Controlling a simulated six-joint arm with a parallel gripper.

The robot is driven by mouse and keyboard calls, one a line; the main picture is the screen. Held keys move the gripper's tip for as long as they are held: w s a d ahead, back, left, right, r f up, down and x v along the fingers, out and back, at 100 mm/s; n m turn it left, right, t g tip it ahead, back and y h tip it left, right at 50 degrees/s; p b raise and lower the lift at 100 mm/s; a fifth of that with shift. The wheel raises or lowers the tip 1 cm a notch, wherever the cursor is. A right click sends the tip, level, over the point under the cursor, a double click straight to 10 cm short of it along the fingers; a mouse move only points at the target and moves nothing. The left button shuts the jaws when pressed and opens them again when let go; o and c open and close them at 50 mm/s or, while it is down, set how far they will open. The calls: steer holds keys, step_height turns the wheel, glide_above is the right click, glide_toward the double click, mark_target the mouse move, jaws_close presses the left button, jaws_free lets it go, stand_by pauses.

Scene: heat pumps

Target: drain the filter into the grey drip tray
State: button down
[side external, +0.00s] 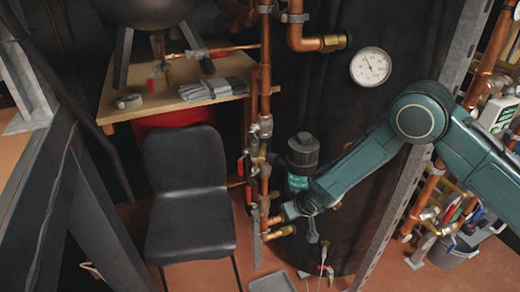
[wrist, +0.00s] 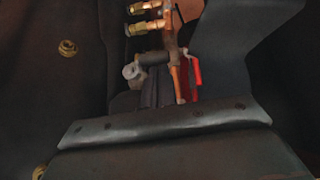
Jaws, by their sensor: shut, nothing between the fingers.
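The filter (side external: 302,155) is a dark upright cylinder with a black cap and a teal label, in front of the black tank. My forearm crosses close to its lower part. The grey drip tray (side external: 272,283) lies on the floor at the bottom edge, partly cut off. My gripper (side external: 312,234) is low, below the filter and beside the copper pipes; it is shut and empty. The wrist view is dark; a red valve handle (wrist: 195,72) and brass fittings (wrist: 145,16) show there. I cannot make out the filter or tray in it.
Vertical copper pipes (side external: 265,110) with several valves stand left of the filter. A black chair (side external: 188,185) is further left. A wooden shelf (side external: 122,112) holds cloths (side external: 210,88). A metal upright (side external: 405,215) and a bucket (side external: 455,248) are at right.

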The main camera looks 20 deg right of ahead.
steer(key=shift+a+f+h, duration=0.15)
steer(key=shift+f+h, duration=0.1)
steer(key=shift+h, duration=0.05)
step_height(320, 180, down, 8)
steer(key=n+h, duration=0.2)
steer(key=h, duration=0.4)
steer(key=shift+d+r+n+t+h, duration=0.25)
steer(key=shift+n+t+h, duration=0.05)
stand_by(0.7)
stand_by(0.3)
steer(key=shift+a, duration=0.1)
stand_by(0.4)
steer(key=s+a+r, duration=0.2)
steer(key=s+a, duration=0.2)
steer(key=a, duration=0.8)
steer(key=shift+s, duration=0.4)
steer(key=shift+d+r, duration=0.1)
steer(key=shift+r, duration=0.05)
